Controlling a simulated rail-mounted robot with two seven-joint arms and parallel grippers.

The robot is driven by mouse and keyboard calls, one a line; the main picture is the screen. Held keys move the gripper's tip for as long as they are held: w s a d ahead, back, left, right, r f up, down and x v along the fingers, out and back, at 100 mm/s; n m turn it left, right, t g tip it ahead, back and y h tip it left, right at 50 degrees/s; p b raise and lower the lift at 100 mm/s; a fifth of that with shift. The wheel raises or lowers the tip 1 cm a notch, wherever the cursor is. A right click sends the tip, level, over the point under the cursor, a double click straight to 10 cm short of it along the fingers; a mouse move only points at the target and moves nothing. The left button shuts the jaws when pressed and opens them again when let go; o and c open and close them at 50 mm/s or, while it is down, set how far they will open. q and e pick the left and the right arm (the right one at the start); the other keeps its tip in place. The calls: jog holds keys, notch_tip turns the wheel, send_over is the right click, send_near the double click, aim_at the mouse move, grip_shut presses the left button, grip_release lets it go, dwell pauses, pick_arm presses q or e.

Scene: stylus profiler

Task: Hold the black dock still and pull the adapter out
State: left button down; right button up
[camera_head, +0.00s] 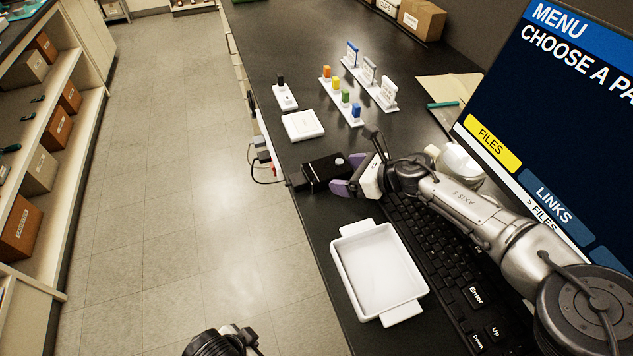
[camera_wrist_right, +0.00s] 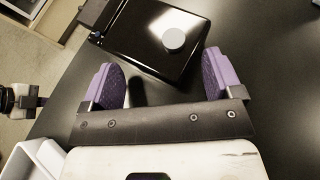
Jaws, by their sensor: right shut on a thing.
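The black dock (camera_head: 323,171) lies at the bench's left edge, with a round light-grey knob on top; it also shows at the top of the right wrist view (camera_wrist_right: 150,38).
A white tray (camera_head: 338,268) stands in front of the dock, with a keyboard (camera_head: 440,235) to its right. A white square block (camera_head: 303,125) and colored pegs on white racks (camera_head: 341,100) stand behind. Plugs and a cable (camera_head: 263,157) hang at the bench edge. A monitor (camera_head: 560,110) stands right.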

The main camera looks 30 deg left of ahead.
grip_shut()
dwell(0.6)
dwell(0.4)
jog(key=c, duration=1.4)
grip_release()
jog(key=o, duration=1.5)
